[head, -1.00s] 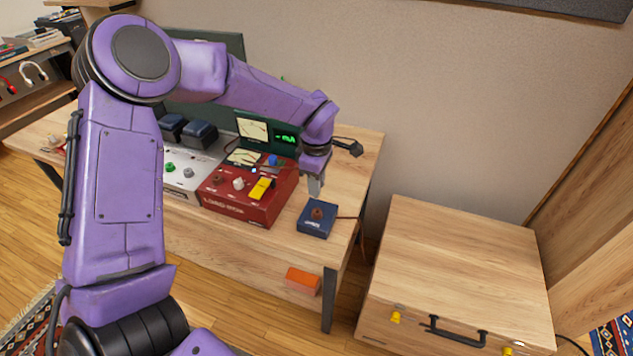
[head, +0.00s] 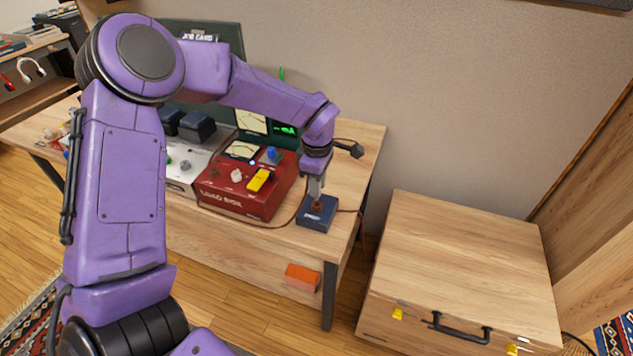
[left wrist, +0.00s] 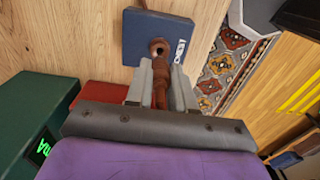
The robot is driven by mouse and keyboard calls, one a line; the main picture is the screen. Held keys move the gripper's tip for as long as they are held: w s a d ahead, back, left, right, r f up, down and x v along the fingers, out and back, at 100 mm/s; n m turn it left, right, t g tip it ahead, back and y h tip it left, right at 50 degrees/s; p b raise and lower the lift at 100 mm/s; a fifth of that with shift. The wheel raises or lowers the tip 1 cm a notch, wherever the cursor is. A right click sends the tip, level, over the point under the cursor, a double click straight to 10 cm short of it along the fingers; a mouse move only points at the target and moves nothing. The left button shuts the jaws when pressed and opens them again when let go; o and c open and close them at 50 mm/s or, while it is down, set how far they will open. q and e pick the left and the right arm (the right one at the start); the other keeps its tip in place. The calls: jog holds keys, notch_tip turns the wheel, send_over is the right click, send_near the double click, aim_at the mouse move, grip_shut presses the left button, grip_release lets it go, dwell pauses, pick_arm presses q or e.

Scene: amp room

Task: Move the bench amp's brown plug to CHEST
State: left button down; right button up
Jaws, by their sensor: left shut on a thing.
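My left gripper (head: 316,194) points down at the small blue box (head: 317,222) on the bench's right end. In the left wrist view its fingers (left wrist: 161,72) are shut on the brown plug (left wrist: 160,92). The brown round socket (left wrist: 158,45) on the blue box lies right at the fingertips, and the plug lines up close to it. I cannot tell whether the plug is seated. White lettering on the box is partly covered. A brown cord runs along the bench beside the red load box (head: 240,199). My right gripper is not in view.
A grey-white unit (head: 190,170) and a dark green meter (head: 285,130) stand on the bench. A black plug-like piece (head: 345,148) lies behind my wrist. A wooden chest (head: 460,250) with a black handle stands to the right. An orange block (head: 302,277) is below the bench's front edge.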

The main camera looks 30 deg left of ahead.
pick_arm(q)
jog(key=shift+p, duration=0.35)
dwell(0.3)
jog(key=shift+f+b, duration=0.75)
jog(key=shift+f, duration=0.95)
dwell(1.1)
jog(key=c, duration=0.9)
grip_release()
notch_tip(320, 180, up, 11)
jog(key=shift+f, duration=0.2)
